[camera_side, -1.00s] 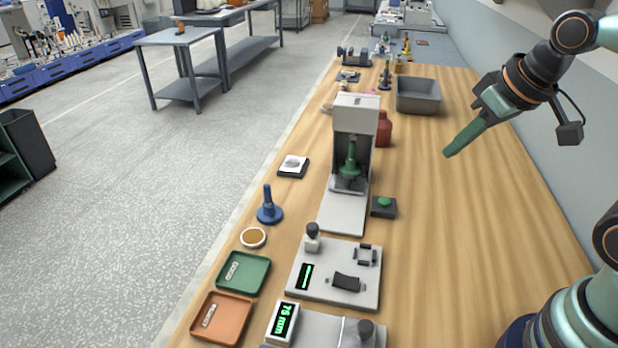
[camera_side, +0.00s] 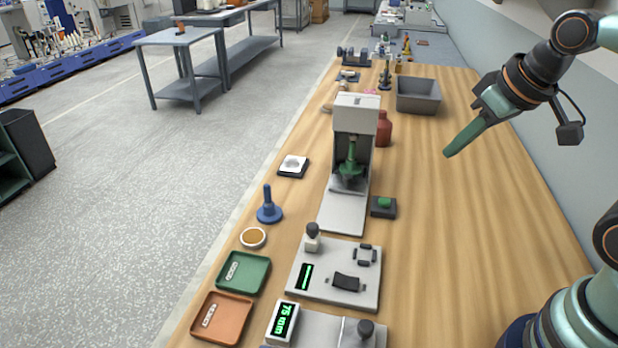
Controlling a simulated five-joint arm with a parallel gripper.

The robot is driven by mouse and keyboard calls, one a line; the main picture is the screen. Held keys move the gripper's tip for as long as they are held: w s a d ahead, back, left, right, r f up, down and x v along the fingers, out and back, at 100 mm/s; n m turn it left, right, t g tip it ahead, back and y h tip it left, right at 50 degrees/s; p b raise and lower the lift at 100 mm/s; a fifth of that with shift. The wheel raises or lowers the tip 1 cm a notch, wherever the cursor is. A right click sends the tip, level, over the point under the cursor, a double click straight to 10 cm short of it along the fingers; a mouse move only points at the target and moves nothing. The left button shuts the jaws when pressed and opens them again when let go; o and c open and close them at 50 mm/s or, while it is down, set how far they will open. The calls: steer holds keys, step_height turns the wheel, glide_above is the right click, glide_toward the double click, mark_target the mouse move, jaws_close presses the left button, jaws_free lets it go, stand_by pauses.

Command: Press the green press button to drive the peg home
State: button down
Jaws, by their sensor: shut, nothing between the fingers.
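The green press button (camera_side: 384,202) sits on a small dark box at the right of the press base. The press (camera_side: 356,115) is a grey upright frame with a pale head and a flat pale base. Inside it a green bobbin-like piece (camera_side: 350,168) stands on the press bed; a separate peg cannot be made out. My gripper (camera_side: 449,153) is at the upper right, in the air above the bench, its green fingers closed together and pointing down left. It is empty and apart from the button.
A blue spindle (camera_side: 268,208) stands left of the press. A green tray (camera_side: 243,272), an orange tray (camera_side: 222,317) and a control panel (camera_side: 338,270) lie in front. A red bottle (camera_side: 384,130) and a grey bin (camera_side: 418,95) stand behind. The bench's right side is clear.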

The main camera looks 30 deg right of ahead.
steer(key=n+t, duration=0.4)
steer(key=n, duration=0.4)
glide_above(389, 202)
step_height(389, 202, down, 12)
steer(key=shift+h, duration=0.4)
steer(key=shift+r, duration=0.1)
steer(key=shift+a+f, duration=0.1)
steer(key=shift+f, duration=4.3)
steer(key=shift+f, duration=0.15)
steer(key=shift+f, duration=0.25)
